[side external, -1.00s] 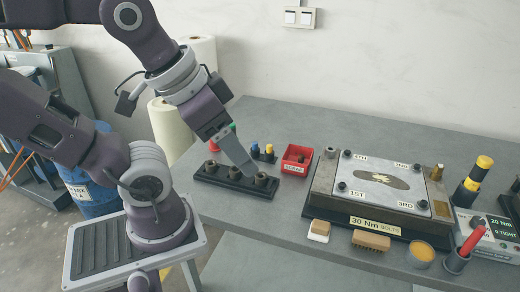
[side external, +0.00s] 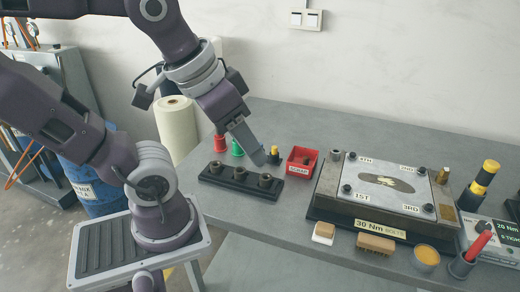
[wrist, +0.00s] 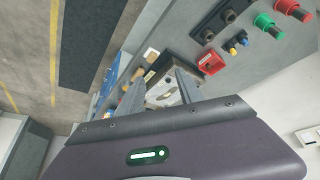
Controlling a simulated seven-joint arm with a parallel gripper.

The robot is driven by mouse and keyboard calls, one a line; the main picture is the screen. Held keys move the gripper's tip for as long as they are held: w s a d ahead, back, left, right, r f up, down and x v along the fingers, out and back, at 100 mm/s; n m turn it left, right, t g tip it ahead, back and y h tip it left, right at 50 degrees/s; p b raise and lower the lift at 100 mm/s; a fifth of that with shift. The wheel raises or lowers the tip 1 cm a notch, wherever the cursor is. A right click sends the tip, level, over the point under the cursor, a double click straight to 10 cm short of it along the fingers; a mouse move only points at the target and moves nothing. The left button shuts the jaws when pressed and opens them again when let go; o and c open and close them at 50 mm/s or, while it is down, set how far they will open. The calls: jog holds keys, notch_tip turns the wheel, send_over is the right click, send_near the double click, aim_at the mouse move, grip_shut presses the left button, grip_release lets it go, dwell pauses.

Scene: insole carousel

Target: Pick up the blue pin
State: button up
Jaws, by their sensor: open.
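The blue pin (wrist: 232,50) is a small peg beside a yellow pin (wrist: 243,38) in the wrist view, to the right of the red bin. My gripper (side external: 258,158) is open and empty, pointing down in front of the pins. In the wrist view its two fingers (wrist: 160,88) have no pin between them; the blue pin lies up and right of them.
A black block with several sockets (side external: 214,174) lies below the gripper. The red bin (side external: 290,165) stands right of the pins. Green (side external: 237,148) and red (side external: 219,143) pieces stand behind the block. A fixture plate (side external: 390,208) occupies the middle right.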

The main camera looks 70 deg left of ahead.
jog(key=w+a+f+n+g, duration=0.25)
jog(key=w+a+n, duration=0.45)
jog(key=w+a, duration=0.65)
jog(key=w+a+f+n+g, duration=0.1)
jog(key=a+f+n, duration=0.1)
jog(key=a+f, duration=0.2)
jog(key=w+a+f+n+g, duration=0.1)
jog(key=a+f+n, duration=0.2)
jog(key=a+f, duration=0.2)
jog(key=w+a+f+n+g, duration=0.1)
jog(key=a+f+n, duration=0.2)
jog(key=a, duration=0.6)
jog(key=shift+w+a+f, duration=0.15)
jog(key=shift+a+f, duration=0.05)
jog(key=shift+f, duration=0.3)
jog(key=shift+w+a+f, duration=0.15)
jog(key=shift+a+f, duration=0.05)
jog(key=shift+f, duration=0.3)
jog(key=f, duration=0.6)
jog(key=shift+s+d+f, duration=0.15)
jog(key=shift+s+f, duration=0.15)
jog(key=shift+f, duration=0.25)
grip_shut()
